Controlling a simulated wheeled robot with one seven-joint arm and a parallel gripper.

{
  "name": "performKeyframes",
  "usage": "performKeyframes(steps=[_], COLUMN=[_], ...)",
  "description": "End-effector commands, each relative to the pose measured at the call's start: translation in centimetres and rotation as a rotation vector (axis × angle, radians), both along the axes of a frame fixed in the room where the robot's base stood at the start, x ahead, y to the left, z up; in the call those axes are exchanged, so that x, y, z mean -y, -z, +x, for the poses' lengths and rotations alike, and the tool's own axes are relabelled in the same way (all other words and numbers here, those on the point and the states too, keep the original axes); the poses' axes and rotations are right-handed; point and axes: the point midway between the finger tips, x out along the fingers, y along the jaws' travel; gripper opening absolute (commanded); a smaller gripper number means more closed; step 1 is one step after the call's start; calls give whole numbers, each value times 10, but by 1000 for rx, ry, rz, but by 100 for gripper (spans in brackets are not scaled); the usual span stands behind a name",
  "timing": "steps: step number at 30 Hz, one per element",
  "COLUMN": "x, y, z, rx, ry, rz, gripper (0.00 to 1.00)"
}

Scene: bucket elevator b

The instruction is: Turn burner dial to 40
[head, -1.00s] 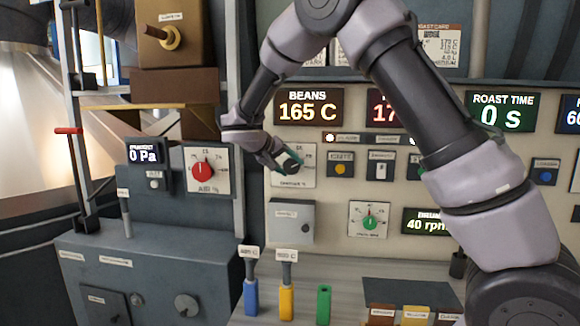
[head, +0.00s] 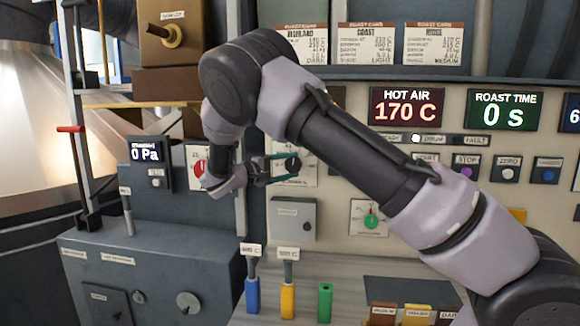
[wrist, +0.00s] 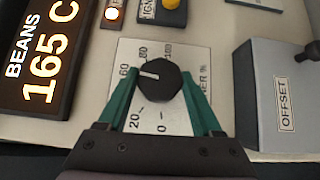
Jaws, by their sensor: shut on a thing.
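The burner dial is a black knob with a white pointer line, clear in the wrist view (wrist: 160,83) and partly seen in the head view (head: 293,164). Its white plate reads "...NER %" with 0, 20, 60, 80 and 100 visible. The 40 mark is not visible, seemingly behind the left finger. The pointer faces left in the wrist view, roughly toward the 60. My gripper (wrist: 159,86) has its green fingers on either side of the knob, closed on it. In the head view my gripper (head: 288,166) reaches the dial from the left.
The red air dial (head: 199,168) is close behind my wrist. A grey offset box (wrist: 285,95) juts out beside the burner plate. The green-knob dial (head: 371,219) is lower right. Blue, yellow and green handles (head: 325,303) stand on the counter below.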

Motion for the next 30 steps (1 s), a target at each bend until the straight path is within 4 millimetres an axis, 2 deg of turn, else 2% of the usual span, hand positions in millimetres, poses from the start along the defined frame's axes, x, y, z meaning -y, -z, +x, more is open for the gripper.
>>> performKeyframes(steps=[6,15,30], x=[-1,0,1], y=[3,4,4], z=[-1,0,0], rx=[-37,-76,-97], ry=[-3,-2,-3], rz=[-196,-390,-493], gripper=[11,11,11])
